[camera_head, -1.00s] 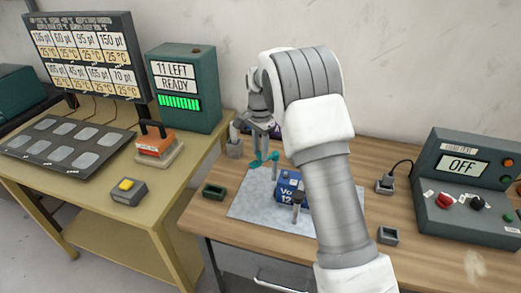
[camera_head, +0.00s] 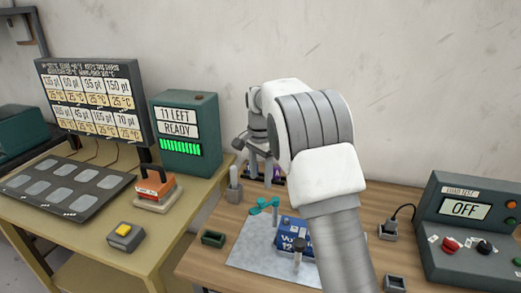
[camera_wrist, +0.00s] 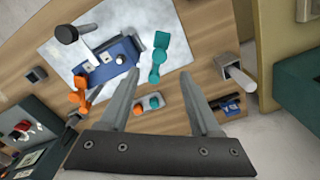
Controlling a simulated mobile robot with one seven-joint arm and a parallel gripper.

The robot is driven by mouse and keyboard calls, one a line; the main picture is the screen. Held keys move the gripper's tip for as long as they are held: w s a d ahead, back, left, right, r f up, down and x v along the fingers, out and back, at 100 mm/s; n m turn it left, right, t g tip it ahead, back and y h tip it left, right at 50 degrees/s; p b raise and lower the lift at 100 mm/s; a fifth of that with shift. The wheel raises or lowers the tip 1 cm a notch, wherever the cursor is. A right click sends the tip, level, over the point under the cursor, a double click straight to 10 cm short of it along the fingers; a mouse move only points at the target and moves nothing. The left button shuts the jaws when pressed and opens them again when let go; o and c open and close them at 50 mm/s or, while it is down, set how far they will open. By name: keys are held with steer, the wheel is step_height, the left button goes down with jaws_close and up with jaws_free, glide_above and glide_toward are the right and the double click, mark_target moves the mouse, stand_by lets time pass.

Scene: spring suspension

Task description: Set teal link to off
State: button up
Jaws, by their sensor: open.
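The teal link (camera_head: 264,205) is a small bar with rounded ends beside the blue battery block (camera_head: 293,230), above the pale mat (camera_head: 252,248). In the wrist view the teal link (camera_wrist: 159,58) lies just beyond my fingertips, to the right of the blue block (camera_wrist: 112,66). My gripper (camera_head: 263,178) is open and empty, above and behind the link in the head view. In the wrist view its two fingers (camera_wrist: 158,77) are spread wide with nothing between them. An orange link (camera_wrist: 79,90) shows left of the block; my arm hides that area in the head view.
A dark-knobbed post (camera_head: 299,246) stands in front of the block. The load-test box (camera_head: 467,235) at right reads OFF. The green console (camera_head: 187,140) reads READY.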

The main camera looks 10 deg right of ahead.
step_height(320, 180, up, 10)
steer(key=shift+f+p, duration=0.15)
steer(key=shift+p, duration=0.2)
steer(key=s+d+r+n+t, duration=0.1)
steer(key=s+d+r+n, duration=0.15)
steer(key=s+r, duration=0.4)
steer(key=s+d+r+n+t, duration=0.2)
steer(key=s+d+r, duration=0.1)
steer(key=s, duration=0.7)
steer(key=s+d+f+n+t, duration=0.1)
steer(key=s+f+n, duration=0.2)
steer(key=s, duration=0.6)
steer(key=s+f+n+t, duration=0.1)
steer(key=s+f+n, duration=0.2)
steer(key=s, duration=0.7)
steer(key=shift+s+d+f+t, duration=0.25)
steer(key=shift+d+f+t, duration=0.1)
steer(key=shift+f, duration=0.25)
